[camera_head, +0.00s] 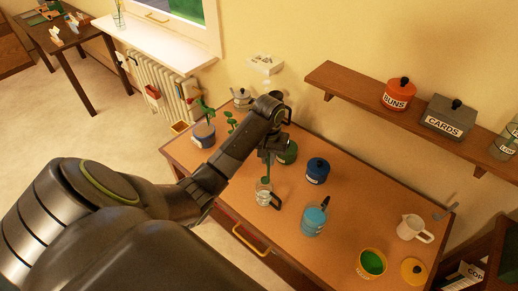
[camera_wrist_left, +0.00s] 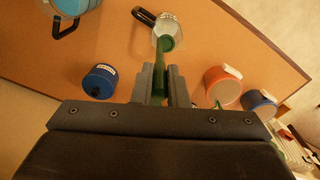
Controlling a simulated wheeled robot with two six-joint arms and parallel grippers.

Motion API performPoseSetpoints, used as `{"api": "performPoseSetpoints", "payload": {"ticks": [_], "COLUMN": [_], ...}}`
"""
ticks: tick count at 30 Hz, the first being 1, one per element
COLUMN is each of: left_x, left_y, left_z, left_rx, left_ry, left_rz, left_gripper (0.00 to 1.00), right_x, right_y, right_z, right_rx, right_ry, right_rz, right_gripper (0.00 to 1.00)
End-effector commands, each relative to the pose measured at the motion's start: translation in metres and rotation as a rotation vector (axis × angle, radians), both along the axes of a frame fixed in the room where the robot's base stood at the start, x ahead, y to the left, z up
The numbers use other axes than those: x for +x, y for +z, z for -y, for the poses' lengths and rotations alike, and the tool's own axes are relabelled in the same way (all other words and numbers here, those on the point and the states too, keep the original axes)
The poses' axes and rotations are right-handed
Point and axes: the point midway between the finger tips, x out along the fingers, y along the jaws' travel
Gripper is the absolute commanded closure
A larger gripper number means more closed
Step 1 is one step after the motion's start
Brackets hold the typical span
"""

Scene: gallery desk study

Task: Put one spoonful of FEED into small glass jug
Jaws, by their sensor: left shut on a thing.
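The small glass jug (camera_head: 264,196), clear with a dark handle, stands near the desk's front edge. My left gripper (camera_head: 274,148) is above it, shut on a green spoon (camera_wrist_left: 163,62). The spoon points down to the jug's mouth; in the left wrist view its far end overlaps the jug (camera_wrist_left: 167,24). I cannot tell whether the spoon carries anything. A yellow tub with green contents (camera_head: 371,263) stands open at the desk's front right; its label is too small to read. A yellow lid (camera_head: 414,271) lies beside it. My right gripper is out of view.
A blue lidded pot (camera_head: 317,171), a light blue can (camera_head: 313,221) and a white jug (camera_head: 411,228) stand right of the glass jug. A green pot (camera_head: 288,153) is close behind my gripper. A wall shelf (camera_head: 345,84) overhangs the back.

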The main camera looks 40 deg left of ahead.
Motion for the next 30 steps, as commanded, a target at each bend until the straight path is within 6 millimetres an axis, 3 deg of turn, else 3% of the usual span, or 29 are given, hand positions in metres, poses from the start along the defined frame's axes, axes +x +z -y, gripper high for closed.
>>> {"api": "performPoseSetpoints", "payload": {"ticks": [16,30], "left_x": [0.035,0.038], "left_y": [-0.003,-0.003], "left_z": [0.005,0.005], "left_rx": [0.029,0.033], "left_ry": [0.0,0.0], "left_rz": [-0.234,-0.264], "left_gripper": [1.0,1.0], "right_x": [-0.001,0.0], "right_y": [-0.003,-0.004], "right_z": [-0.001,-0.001], "right_rx": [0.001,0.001], "right_ry": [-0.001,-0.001], "right_rz": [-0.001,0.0], "right_gripper": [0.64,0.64]}}
